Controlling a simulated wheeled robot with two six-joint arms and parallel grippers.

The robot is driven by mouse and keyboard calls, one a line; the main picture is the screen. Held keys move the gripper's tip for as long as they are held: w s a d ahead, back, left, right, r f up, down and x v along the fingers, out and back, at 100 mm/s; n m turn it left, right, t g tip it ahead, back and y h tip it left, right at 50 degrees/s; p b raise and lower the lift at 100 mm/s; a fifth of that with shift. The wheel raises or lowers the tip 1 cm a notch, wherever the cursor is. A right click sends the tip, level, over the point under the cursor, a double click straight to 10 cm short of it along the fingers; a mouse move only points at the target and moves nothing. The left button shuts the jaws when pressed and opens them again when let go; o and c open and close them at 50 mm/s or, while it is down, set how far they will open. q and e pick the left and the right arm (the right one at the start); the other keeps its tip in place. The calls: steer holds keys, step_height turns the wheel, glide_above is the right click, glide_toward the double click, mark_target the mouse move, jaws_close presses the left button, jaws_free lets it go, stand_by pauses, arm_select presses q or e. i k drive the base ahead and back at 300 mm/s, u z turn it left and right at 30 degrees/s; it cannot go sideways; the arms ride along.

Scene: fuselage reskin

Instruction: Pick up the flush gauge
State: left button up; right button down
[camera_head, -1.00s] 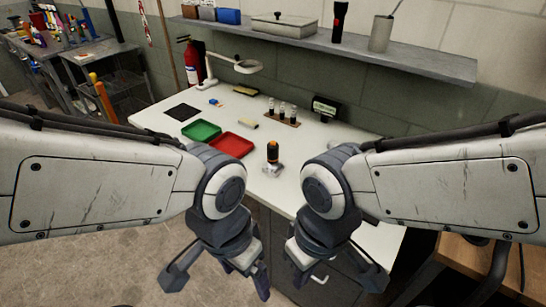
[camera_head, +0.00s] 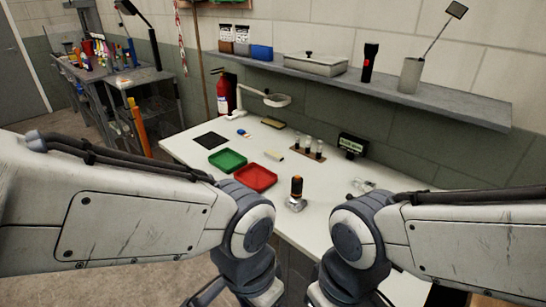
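No object in view is clearly marked as the flush gauge. A small upright tool with an orange and black top and a silver base (camera_head: 296,193) stands on the white worktable (camera_head: 330,217), beyond the gap between my arms. A small clear or silvery item (camera_head: 363,185) lies to its right, partly hidden near my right arm. My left gripper (camera_head: 236,297) and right gripper (camera_head: 343,298) hang low at the bottom edge, in front of the table and apart from the tool. Their fingertips are mostly cut off, so their opening is unclear.
A red tray (camera_head: 256,178) and green tray (camera_head: 227,160) lie left of the tool. A rack of small bottles (camera_head: 308,148), a small display (camera_head: 352,145) and a lamp (camera_head: 275,100) stand behind. A shelf (camera_head: 420,98) runs above. The table around the tool is mostly clear.

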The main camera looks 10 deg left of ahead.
mark_target(297, 186)
steer(key=u, duration=1.6)
steer(key=i, duration=1.8)
steer(key=z, duration=3.85)
